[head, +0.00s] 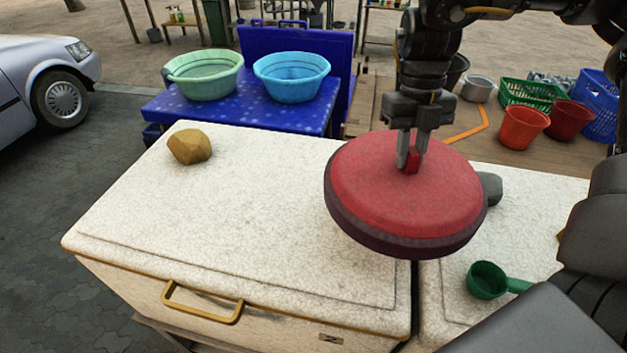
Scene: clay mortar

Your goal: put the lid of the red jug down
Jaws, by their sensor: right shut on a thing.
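The red lid (380,195) is a broad round disc with a dark rim and a small red knob on top. My right gripper (411,165) comes down from above and is shut on the knob. The lid hangs slightly tilted over the right part of the white chest top (240,215), near the gap between two white tops; how far above is hard to tell. No red jug is clearly seen; the lid hides what lies under it. My left gripper is not in view.
A brown lump (189,146) sits at the chest's back left. A green scoop (487,280) and a partly hidden grey stone (490,188) are on the right top. Two basins (203,76) stand on a blue table behind. The chest's middle and left are clear.

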